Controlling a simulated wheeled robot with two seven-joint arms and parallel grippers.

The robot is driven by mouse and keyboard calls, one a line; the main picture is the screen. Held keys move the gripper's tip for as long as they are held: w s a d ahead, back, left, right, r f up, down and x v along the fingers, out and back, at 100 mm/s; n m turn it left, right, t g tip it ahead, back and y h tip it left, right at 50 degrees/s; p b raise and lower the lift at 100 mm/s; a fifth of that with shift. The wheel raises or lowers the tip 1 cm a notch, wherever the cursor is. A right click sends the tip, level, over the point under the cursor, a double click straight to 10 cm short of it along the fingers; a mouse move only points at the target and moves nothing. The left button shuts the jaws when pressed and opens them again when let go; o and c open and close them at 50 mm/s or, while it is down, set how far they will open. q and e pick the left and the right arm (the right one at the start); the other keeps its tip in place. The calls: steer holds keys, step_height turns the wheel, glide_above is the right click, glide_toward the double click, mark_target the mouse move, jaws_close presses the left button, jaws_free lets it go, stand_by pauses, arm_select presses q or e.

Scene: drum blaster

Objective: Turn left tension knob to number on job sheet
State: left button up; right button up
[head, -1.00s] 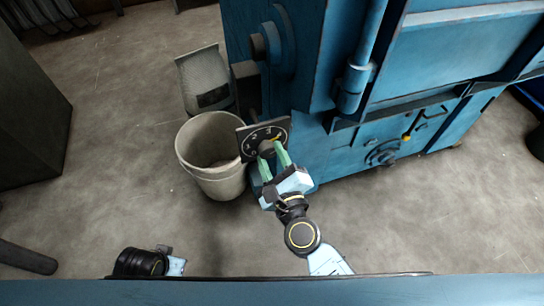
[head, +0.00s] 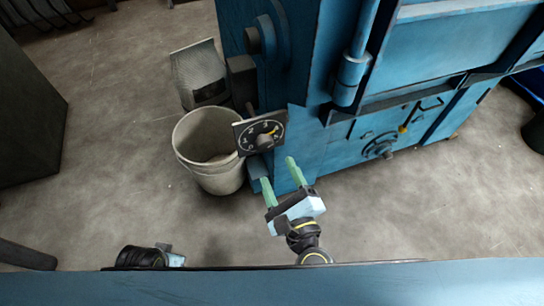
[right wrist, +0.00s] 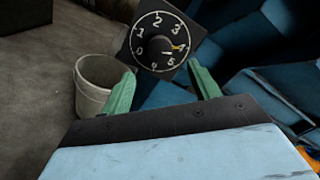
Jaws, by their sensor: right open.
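The tension knob (head: 264,139) sits on a square black dial plate (head: 245,128) beside the blue machine. A yellow pointer mark lies close to the 4. My right gripper (head: 277,171) is open and empty, apart from the knob and on the near side of it. Its green fingers also show in the right wrist view (right wrist: 162,72), below the dial. A small part of my left arm shows at the bottom left; its fingers cannot be made out. No job sheet is visible.
A pale bucket (head: 212,160) stands on the floor left of the dial, with a grey sack-like thing (head: 199,75) behind it. The blue machine (head: 310,130) fills the right side, with a handwheel (head: 380,147) low on it.

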steer(key=v, duration=0.6)
stand_by(0.5)
